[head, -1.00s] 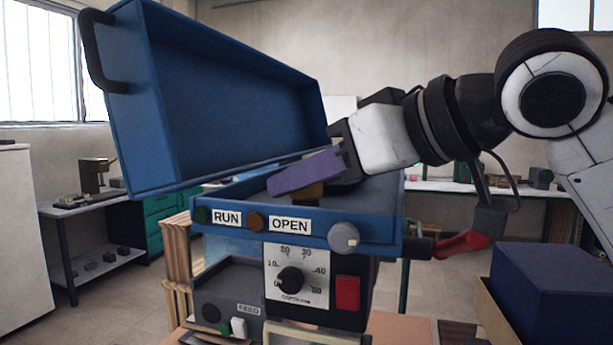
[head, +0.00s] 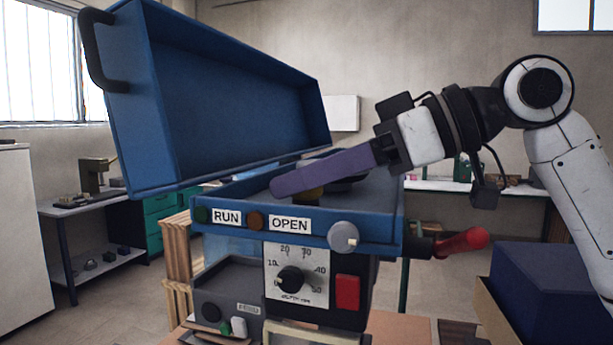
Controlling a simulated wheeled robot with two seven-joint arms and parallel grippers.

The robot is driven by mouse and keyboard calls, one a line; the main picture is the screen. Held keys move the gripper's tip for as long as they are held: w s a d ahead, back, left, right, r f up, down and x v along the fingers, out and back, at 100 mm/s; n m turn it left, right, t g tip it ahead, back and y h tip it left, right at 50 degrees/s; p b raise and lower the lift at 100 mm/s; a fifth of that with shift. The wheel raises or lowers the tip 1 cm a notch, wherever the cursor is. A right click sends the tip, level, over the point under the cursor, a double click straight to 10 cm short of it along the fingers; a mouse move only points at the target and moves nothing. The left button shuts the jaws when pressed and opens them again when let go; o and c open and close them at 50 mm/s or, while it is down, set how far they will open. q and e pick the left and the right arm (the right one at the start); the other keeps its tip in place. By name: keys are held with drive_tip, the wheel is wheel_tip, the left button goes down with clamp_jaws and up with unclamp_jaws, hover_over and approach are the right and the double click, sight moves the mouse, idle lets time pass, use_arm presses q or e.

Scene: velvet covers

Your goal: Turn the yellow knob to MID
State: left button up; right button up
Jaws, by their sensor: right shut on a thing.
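The far finger is hidden. The knob's pointer and any MID mark cannot be seen. My left gripper is not in view.
The housing front carries RUN (head: 227,217) and OPEN (head: 290,225) labels and a grey knob (head: 343,236). Below are a black dial (head: 290,280) and a red button (head: 348,292). A red-tipped handle (head: 462,243) sticks out right. A blue box (head: 550,290) stands at lower right.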

drive_tip(key=shift+n+g+y, duration=0.3)
drive_tip(key=shift+n+g, duration=0.7)
drive_tip(key=shift+g, duration=0.1)
drive_tip(key=o, duration=1.1)
drive_tip(key=shift+d, duration=0.1)
drive_tip(key=b+v, duration=0.1)
drive_tip(key=v, duration=0.9)
drive_tip(key=shift+d+r, duration=0.1)
